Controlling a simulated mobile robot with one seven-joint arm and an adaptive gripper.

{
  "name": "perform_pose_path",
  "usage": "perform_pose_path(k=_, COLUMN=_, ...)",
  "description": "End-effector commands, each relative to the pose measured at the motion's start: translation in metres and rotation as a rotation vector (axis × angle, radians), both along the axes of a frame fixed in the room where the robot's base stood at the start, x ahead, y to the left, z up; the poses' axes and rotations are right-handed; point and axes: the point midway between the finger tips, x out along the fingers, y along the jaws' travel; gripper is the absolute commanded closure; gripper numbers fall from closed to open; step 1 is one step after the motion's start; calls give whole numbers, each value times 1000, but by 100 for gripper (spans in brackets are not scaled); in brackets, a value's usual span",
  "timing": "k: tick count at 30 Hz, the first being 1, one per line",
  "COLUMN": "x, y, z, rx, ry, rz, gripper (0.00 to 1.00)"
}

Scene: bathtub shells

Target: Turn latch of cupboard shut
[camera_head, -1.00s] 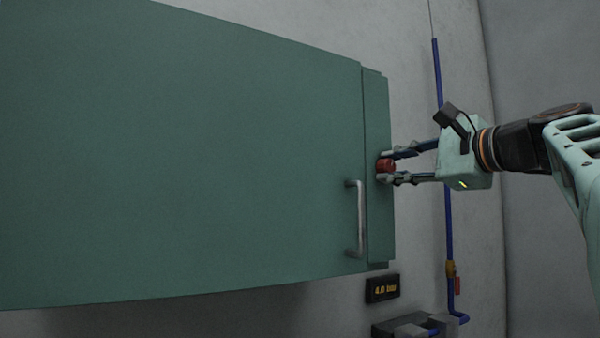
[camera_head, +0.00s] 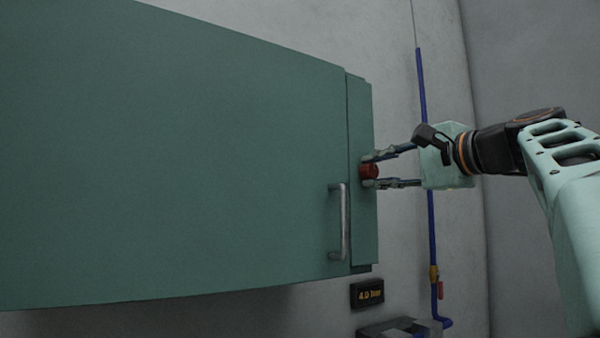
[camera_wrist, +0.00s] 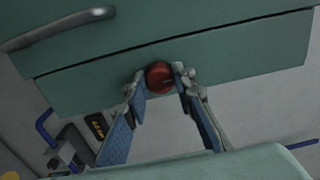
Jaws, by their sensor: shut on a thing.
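The green cupboard (camera_head: 200,160) hangs on the grey wall with its door flush against the narrow side strip (camera_head: 362,225). The red round latch knob (camera_head: 369,172) sits on that strip; it also shows in the wrist view (camera_wrist: 160,77). My gripper (camera_head: 370,170) reaches in from the right, with one finger above and one below the knob. In the wrist view my gripper (camera_wrist: 159,78) has its fingertips on both sides of the knob, shut on it. The fingers partly cover the knob in the head view, so its turn angle is hard to read.
A metal bar handle (camera_head: 339,222) stands on the door left of the knob. A blue pipe (camera_head: 431,230) with a red-handled valve (camera_head: 439,290) runs down the wall behind my gripper. A display (camera_head: 367,294) reading 4.0 bar is below the cupboard.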

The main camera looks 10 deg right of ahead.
Motion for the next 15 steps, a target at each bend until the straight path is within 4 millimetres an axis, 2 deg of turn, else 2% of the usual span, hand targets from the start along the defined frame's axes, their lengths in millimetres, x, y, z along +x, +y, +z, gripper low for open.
perform_pose_path(k=4, x=0, y=0, z=0, rx=-1, ry=-1, rz=0, gripper=100)
perform_pose_path(k=5, x=0, y=0, z=0, rx=-1, ry=-1, rz=0, gripper=74)
perform_pose_path(k=9, x=0, y=0, z=0, rx=-1, ry=-1, rz=0, gripper=59)
perform_pose_path(k=15, x=0, y=0, z=0, rx=0, ry=0, rz=0, gripper=59)
